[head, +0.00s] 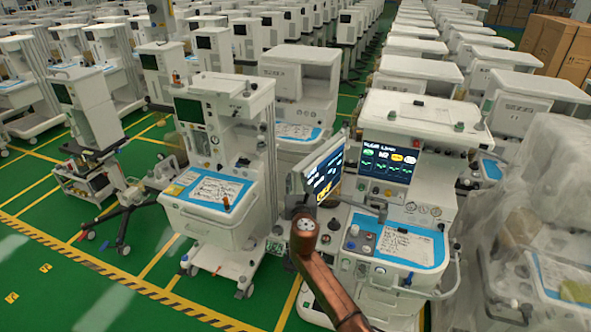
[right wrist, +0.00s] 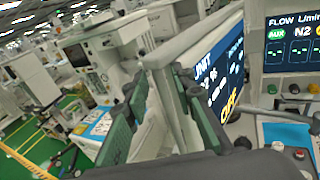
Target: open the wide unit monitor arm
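The wide unit (head: 432,175) is a white cart with a lit flow panel and a blue worktop. Its monitor (head: 326,172) stands at the unit's left side, screen angled toward the right. The monitor also shows in the right wrist view (right wrist: 216,88). My right gripper (right wrist: 160,88) is open, with one dark green finger on each side of the monitor's pale left edge. I cannot tell whether either finger touches it. In the head view my copper-coloured arm link hides the area below the monitor. My left gripper is not in view.
A narrower white cart (head: 215,190) with a blue worktop stands to the left, with a strip of green floor (head: 150,235) in front. A plastic-wrapped cart (head: 535,240) stands close on the right. Rows of carts fill the back.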

